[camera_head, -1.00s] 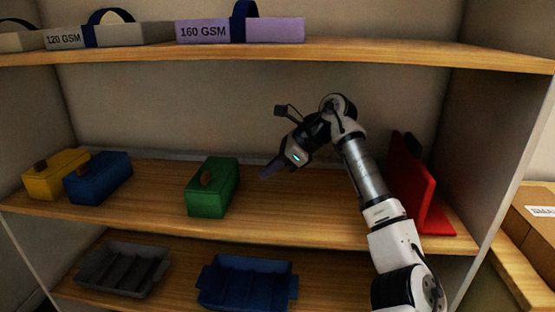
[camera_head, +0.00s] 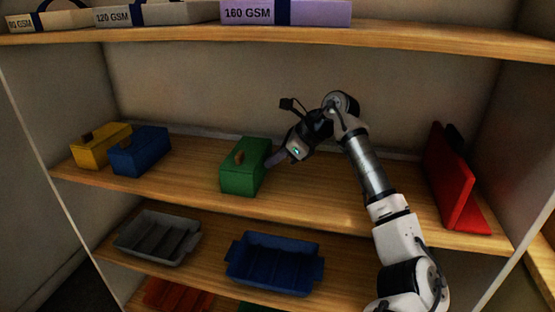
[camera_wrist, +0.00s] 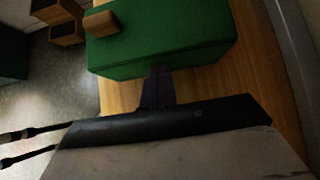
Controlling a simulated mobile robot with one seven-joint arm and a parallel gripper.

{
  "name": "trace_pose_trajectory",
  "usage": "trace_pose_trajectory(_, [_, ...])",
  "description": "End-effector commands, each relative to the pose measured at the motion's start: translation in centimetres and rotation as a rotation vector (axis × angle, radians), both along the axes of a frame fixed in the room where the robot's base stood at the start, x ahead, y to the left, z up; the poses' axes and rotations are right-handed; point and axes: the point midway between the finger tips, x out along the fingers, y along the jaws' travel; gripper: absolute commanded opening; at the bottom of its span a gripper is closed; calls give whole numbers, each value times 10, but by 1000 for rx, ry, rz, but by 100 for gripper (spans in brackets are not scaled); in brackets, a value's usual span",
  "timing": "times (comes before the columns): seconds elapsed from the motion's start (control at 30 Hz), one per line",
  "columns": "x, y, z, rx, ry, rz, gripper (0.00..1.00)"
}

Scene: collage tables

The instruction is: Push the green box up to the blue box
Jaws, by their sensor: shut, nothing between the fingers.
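The green box (camera_head: 241,171), with a brown knob, stands on the middle shelf. The blue box (camera_head: 141,154) stands to its left on the same shelf, with bare shelf between them. My gripper (camera_head: 274,160) is shut and empty at the right side of the green box. In the wrist view the shut fingers (camera_wrist: 157,82) point at the green box (camera_wrist: 165,45), with their tips at its lower edge. Whether they touch it or stop just short, I cannot tell.
A yellow box (camera_head: 97,146) stands left of the blue box. A red upright object (camera_head: 450,180) is at the shelf's right end. Labelled boxes, one lilac (camera_head: 310,13), sit on the shelf above. A grey tray (camera_head: 157,238) and a blue tray (camera_head: 273,264) are below.

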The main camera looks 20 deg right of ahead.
Motion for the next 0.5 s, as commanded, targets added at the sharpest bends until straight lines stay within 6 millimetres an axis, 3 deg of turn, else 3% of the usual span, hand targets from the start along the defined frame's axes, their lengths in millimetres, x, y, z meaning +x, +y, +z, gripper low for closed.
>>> trace_pose_trajectory(0.5, [81, 123, 2, -2, 1, 6, 0])
